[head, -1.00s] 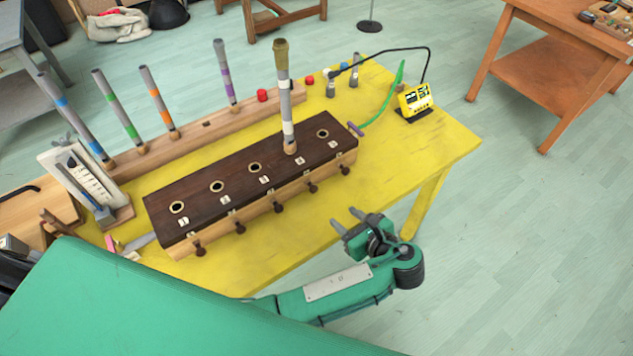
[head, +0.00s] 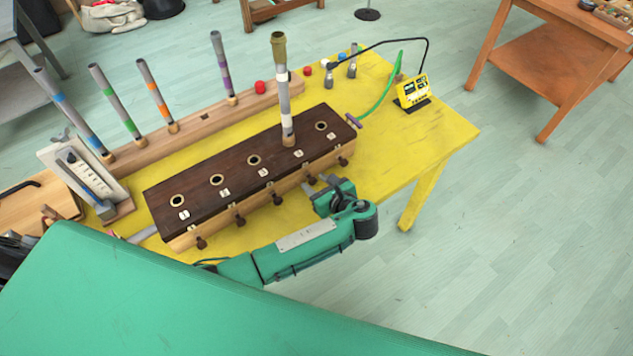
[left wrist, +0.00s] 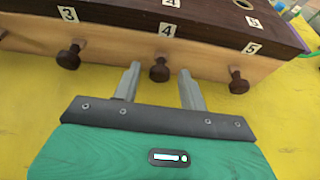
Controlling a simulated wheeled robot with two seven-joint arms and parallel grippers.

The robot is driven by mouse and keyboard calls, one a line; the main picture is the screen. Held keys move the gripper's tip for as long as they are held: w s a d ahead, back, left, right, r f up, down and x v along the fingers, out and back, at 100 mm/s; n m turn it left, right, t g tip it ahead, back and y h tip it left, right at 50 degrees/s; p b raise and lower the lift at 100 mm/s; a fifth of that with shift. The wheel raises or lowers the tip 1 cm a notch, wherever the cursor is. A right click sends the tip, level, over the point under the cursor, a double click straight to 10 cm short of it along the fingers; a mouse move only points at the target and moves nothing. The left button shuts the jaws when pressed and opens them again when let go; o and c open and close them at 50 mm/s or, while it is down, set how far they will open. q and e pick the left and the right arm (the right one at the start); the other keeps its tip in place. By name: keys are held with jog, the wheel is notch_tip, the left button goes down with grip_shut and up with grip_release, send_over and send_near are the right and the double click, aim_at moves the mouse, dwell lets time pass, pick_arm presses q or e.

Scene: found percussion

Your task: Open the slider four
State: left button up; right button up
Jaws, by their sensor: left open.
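A dark-topped wooden box (head: 236,165) with numbered labels lies on the yellow table. Several dark slider knobs stick out of its front. The slider four knob (left wrist: 160,70) is below label 4 in the left wrist view; it also shows in the head view (head: 309,181). My left gripper (head: 319,184) is open at the box front. In the left wrist view its fingers (left wrist: 160,76) stand either side of the slider four knob, which looks level with the fingertips. No contact is visible. A grey pipe (head: 285,105) with a white band stands upright in the fourth hole. My right gripper is not in view.
Slider three knob (left wrist: 70,57) and slider five knob (left wrist: 239,82) flank the fingers. Several banded pipes stand in a wooden rack (head: 190,120) behind the box. A yellow meter (head: 412,90) stands at the right. The yellow table (head: 425,140) is clear at the right.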

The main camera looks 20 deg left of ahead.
pick_arm(q)
jog(key=shift+a+f, duration=0.1)
jog(key=shift+c, duration=0.4)
grip_shut()
jog(key=shift+s+d+r+p, duration=0.2)
jog(key=shift+s+d+p, duration=0.3)
jog(key=shift+p, duration=0.3)
jog(key=shift+s+d+p, duration=0.3)
jog(key=shift+d+p, duration=0.15)
jog(key=shift+d, duration=0.15)
jog(key=shift+f, duration=0.2)
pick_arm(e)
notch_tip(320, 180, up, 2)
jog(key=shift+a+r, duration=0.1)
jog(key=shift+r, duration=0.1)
pick_arm(q)
jog(key=shift+o, duration=0.4)
grip_release()
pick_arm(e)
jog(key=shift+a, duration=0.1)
